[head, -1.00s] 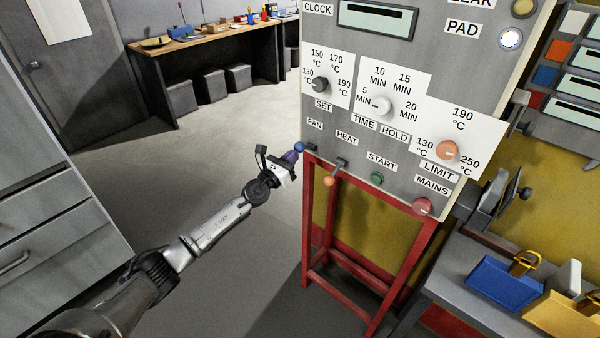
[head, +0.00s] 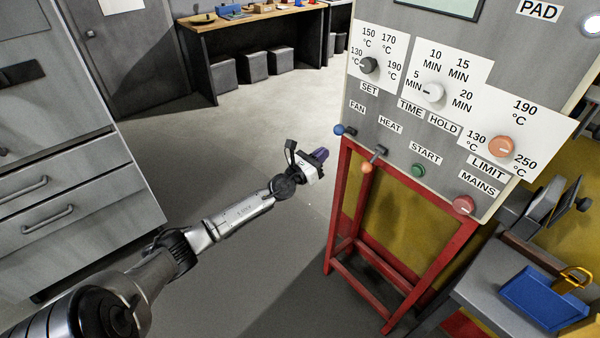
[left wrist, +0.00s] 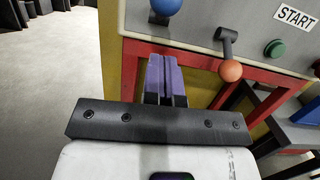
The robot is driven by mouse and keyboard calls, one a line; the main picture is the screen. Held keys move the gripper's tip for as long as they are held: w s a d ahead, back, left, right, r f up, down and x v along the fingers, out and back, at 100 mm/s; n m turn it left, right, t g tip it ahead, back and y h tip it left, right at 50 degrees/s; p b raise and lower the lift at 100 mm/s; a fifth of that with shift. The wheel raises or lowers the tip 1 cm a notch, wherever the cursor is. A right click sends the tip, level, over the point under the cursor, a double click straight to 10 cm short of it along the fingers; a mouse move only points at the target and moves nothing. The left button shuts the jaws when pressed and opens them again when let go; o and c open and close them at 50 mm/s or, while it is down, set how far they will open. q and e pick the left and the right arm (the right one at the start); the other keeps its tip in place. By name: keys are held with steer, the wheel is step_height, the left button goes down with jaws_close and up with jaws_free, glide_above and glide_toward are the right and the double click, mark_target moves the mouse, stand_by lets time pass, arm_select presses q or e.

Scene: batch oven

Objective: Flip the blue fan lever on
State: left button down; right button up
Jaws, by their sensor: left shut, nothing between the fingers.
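The blue fan lever (head: 339,129) is at the lower left of the oven's control panel, under the FAN label. In the left wrist view its blue ball (left wrist: 166,6) is at the top edge, above its mount, so the lever stands raised. My left gripper (head: 319,155), with purple fingers, is shut and empty. It is below and left of the blue ball in the head view, apart from it. The left wrist view shows the closed fingers (left wrist: 164,78) below the ball. My right gripper is not in view.
The orange-balled heat lever (head: 367,167) hangs down just right of the fan lever. The green start button (head: 418,170) and red mains knob (head: 464,204) are further right. A red stand (head: 341,200) is under the panel. Open floor is to the left.

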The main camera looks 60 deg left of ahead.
arm_select(q)
steer(key=r+v, duration=0.1)
steer(key=v, duration=0.7)
steer(key=shift+s, duration=0.5)
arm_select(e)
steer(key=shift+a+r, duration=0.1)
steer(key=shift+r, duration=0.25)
arm_select(q)
steer(key=shift+f, duration=0.15)
